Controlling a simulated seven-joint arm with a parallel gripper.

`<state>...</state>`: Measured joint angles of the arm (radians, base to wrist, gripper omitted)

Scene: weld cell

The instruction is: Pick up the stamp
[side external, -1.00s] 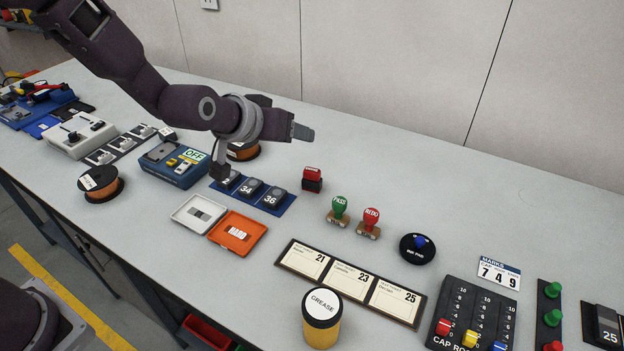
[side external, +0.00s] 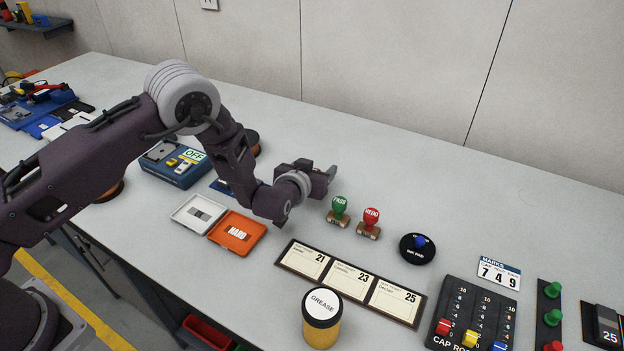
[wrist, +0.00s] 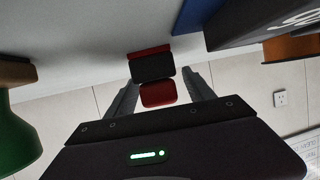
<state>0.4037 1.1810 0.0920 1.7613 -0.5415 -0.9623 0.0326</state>
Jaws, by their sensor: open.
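A red and black block stamp (wrist: 152,68) shows in the wrist view, ahead of my gripper and lined up between its two fingers. My gripper (wrist: 161,82) is open, and I see no contact with the stamp. In the side view my gripper (side external: 331,173) is low over the bench and hides the block stamp. A green-handled PASS stamp (side external: 339,207) and a red-handled REDO stamp (side external: 371,219) stand upright just to its right. The green handle also shows large at the left edge of the wrist view (wrist: 15,142).
A round pad (side external: 418,249) with a blue knob lies right of the stamps. A card strip (side external: 349,282), a grease jar (side external: 321,320), a white tray (side external: 199,213) and an orange tray (side external: 237,233) are nearer the front. The bench behind the stamps is clear.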

